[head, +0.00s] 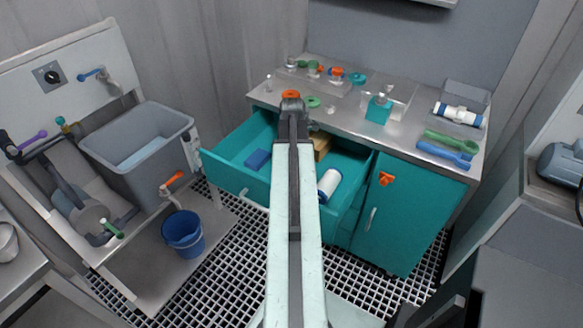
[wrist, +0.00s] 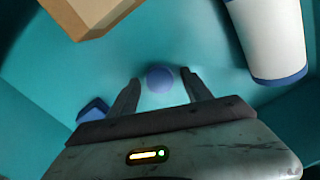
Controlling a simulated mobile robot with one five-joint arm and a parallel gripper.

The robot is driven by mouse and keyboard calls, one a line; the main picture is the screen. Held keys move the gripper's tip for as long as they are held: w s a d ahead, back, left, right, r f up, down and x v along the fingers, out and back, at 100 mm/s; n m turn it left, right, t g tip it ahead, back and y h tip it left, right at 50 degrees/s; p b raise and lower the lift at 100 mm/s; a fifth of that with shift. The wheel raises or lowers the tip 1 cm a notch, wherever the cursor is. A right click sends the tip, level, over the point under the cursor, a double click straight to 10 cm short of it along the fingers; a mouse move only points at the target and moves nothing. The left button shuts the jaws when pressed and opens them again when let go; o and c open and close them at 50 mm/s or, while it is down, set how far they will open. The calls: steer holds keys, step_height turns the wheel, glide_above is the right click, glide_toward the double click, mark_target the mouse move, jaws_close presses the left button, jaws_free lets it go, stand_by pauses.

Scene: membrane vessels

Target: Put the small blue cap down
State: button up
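The small blue cap (wrist: 160,78) shows in the wrist view as a round blue-violet disc on the teal floor of the open drawer (head: 225,174). My gripper (wrist: 160,86) is open, with one finger on each side of the cap. A gap shows between the cap and each finger. How far the fingertips are above the drawer floor is hard to tell. In the head view my arm hides the cap and my gripper.
The drawer also holds a blue block (head: 257,159), a tan block (head: 321,148) and a white cylinder with blue ends (head: 329,184). The steel counter (head: 350,121) behind carries several small fittings and tools. A blue bucket (head: 183,234) stands at the left.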

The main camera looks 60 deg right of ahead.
step_height(320, 180, up, 12)
steer(key=p, duration=1.2)
steer(key=shift+r, duration=0.15)
